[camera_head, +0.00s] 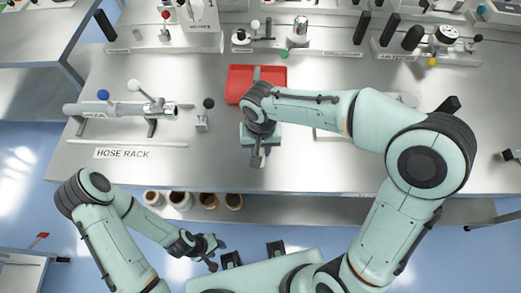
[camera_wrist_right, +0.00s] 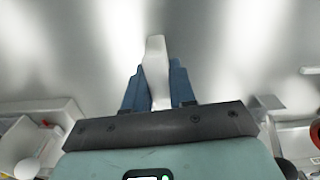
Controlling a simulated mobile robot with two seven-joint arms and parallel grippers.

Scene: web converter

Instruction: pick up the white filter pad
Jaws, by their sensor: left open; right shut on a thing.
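The white filter pad (camera_wrist_right: 155,62) is long and narrow in the right wrist view. It stands between the two blue fingers of my right gripper (camera_wrist_right: 154,86), which is shut on it, and its end sticks out past the fingertips. In the head view my right gripper (camera_head: 257,158) is over the steel bench, just in front of the red tray (camera_head: 238,82); my own arm and hand hide the pad there. I cannot tell how high the pad is above the bench. My left gripper (camera_head: 215,253) is open and empty, in front of the bench's near edge.
The steel bench (camera_head: 330,178) is bare near its front edge. The labelled hose rack (camera_head: 122,153) with a grey tube (camera_head: 90,109) is at the left. Fixtures with knobs line the back. Several brown rolls (camera_head: 207,200) sit below the front edge.

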